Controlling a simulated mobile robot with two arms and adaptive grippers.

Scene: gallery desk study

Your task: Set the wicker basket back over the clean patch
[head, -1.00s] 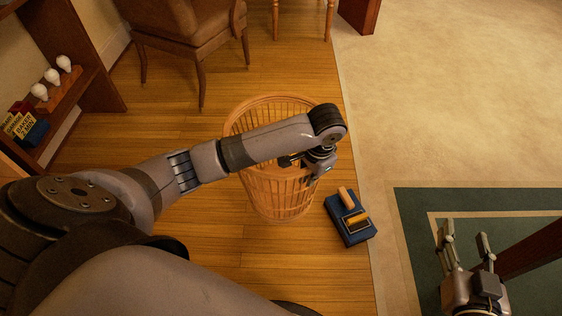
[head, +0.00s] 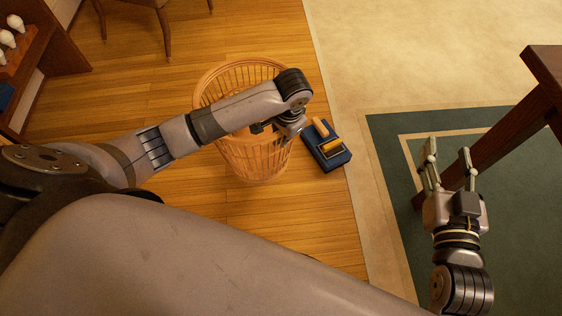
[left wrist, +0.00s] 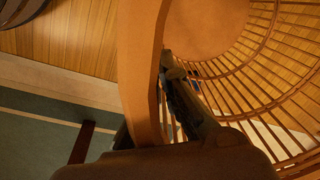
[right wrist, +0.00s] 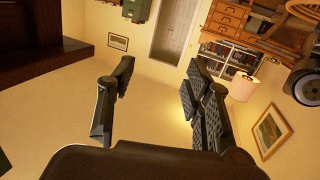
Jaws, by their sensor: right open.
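The wicker basket (head: 259,158) is an open, slatted tan basket, upright on or just above the wooden floor; I cannot tell which. My left gripper (head: 286,130) is at its right rim. In the left wrist view the rim (left wrist: 141,60) runs between the fingers, which are shut on it, one finger inside the basket; the other is mostly hidden. The basket's round bottom (left wrist: 205,25) shows there too. My right gripper (head: 449,158) is open and empty above the green rug, also in the right wrist view (right wrist: 155,95). I cannot make out a clean patch.
A dark blue box (head: 333,161) with tan and yellow pieces on top lies just right of the basket. A dark table leg (head: 480,160) stands beside my right gripper. A chair (head: 165,35) and shelf (head: 50,45) are at the back left. Floor in front of the basket is clear.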

